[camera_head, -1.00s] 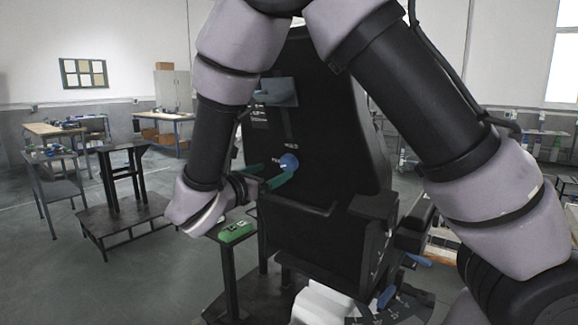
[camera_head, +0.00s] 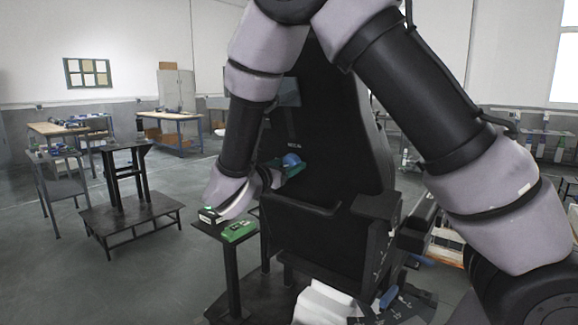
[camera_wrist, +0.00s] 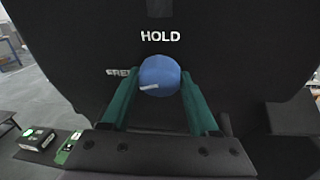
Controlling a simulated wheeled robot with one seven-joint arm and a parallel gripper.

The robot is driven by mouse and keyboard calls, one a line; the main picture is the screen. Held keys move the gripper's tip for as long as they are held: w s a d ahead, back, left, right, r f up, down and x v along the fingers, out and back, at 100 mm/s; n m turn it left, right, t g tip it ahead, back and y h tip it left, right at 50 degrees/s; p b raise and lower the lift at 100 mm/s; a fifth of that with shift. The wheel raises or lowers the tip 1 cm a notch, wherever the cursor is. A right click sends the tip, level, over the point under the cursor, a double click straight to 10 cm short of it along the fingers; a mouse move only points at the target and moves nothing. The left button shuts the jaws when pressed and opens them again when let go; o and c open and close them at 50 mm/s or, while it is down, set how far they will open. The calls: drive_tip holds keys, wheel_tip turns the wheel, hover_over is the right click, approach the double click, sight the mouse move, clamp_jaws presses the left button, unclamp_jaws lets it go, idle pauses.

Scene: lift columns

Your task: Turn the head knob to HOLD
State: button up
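The blue head knob (camera_wrist: 160,76) sits on the black back of a chair-like unit, below the white HOLD label (camera_wrist: 160,35). The FREE label (camera_wrist: 119,72) is to the knob's left and partly hidden. A short white mark on the knob's lower left lies nearly level, toward the left. My gripper (camera_wrist: 160,80) has one green finger on each side of the knob, tips beside its edges. I cannot tell whether they touch it. In the head view the knob (camera_head: 291,160) is partly covered by a green finger.
A bar and armrest (camera_head: 376,205) stick out from the unit at right. A black stand (camera_head: 127,190) and workbenches are at left, with open floor between.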

drive_tip(key=shift+c, duration=0.4)
drive_tip(key=shift+m+y, duration=0.3)
drive_tip(key=m+t+y, duration=0.1)
drive_tip(key=m+t, duration=0.1)
drive_tip(key=m, duration=0.1)
drive_tip(key=shift+f, duration=0.1)
drive_tip(key=m+t+y, duration=0.1)
drive_tip(key=m+t, duration=0.1)
drive_tip(key=m, duration=0.4)
drive_tip(key=m+t, duration=0.1)
drive_tip(key=m, duration=0.2)
drive_tip(key=shift+f+t, duration=0.15)
drive_tip(key=shift+t, duration=0.15)
drive_tip(key=m+h, duration=0.1)
drive_tip(key=m, duration=0.2)
drive_tip(key=m+t, duration=0.1)
drive_tip(key=m, duration=0.2)
drive_tip(key=shift+h, duration=0.4)
drive_tip(key=shift+m, duration=0.4)
drive_tip(key=o, duration=1.4)
drive_tip(key=shift+c, duration=0.2)
drive_tip(key=shift+f, duration=0.1)
